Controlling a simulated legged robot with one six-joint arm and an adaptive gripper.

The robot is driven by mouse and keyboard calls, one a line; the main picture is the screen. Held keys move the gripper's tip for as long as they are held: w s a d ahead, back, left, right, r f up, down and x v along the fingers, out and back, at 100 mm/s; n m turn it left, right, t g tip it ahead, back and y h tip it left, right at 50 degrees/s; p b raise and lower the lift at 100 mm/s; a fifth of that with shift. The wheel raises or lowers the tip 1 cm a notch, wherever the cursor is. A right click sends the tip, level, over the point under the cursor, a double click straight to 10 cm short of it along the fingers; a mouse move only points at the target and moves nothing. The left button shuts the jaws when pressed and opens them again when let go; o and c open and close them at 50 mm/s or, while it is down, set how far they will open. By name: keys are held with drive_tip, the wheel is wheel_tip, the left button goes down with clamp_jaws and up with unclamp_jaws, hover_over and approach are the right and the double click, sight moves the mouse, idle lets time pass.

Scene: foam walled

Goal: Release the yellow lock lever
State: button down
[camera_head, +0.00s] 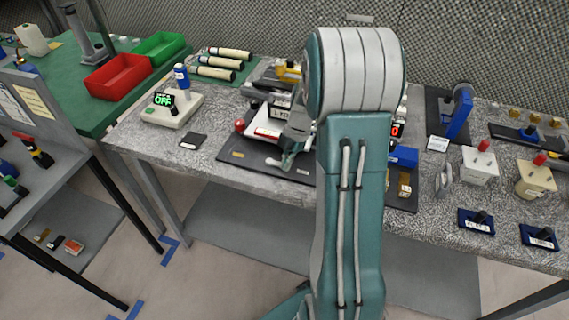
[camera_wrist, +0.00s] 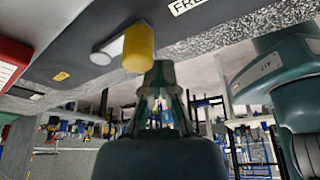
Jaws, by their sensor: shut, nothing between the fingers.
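The yellow lock lever shows in the wrist view as a yellow cylindrical grip (camera_wrist: 138,46) on a short light-grey arm, mounted on a dark plate (camera_wrist: 75,60). My gripper (camera_wrist: 160,68) is shut and empty. Its fingertips appear just beside and below the yellow grip in the wrist view; whether they touch it I cannot tell. A white label reading "FREE" (camera_wrist: 190,4) lies on the plate to the right of the grip, cut off by the top edge. In the head view my arm hides much of the work area, and I cannot make out the lever for sure.
In the head view, a device with a green "OFF" display (camera_head: 165,100) stands left on the speckled bench (camera_head: 140,130). A red bin (camera_head: 118,77) and a green bin (camera_head: 160,48) are farther back.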

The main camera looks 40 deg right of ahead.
drive_tip(key=shift+w+d+r, duration=0.1)
drive_tip(key=shift+d, duration=0.25)
drive_tip(key=shift+d+r, duration=0.1)
drive_tip(key=shift+r, duration=0.1)
drive_tip(key=v, duration=1.1)
drive_tip(key=s+a+r+m+t+h, duration=0.2)
drive_tip(key=s+a+r+m+t, duration=0.1)
drive_tip(key=s+a+m, duration=0.5)
drive_tip(key=s+a+r+m+t+h, duration=0.1)
drive_tip(key=s+a+r+m+t, duration=0.2)
drive_tip(key=s+a+r+m, duration=0.2)
drive_tip(key=s+a+m, duration=0.3)
drive_tip(key=a+m, duration=0.3)
drive_tip(key=a, duration=0.3)
drive_tip(key=shift+s+h, duration=0.3)
drive_tip(key=shift+h, duration=0.1)
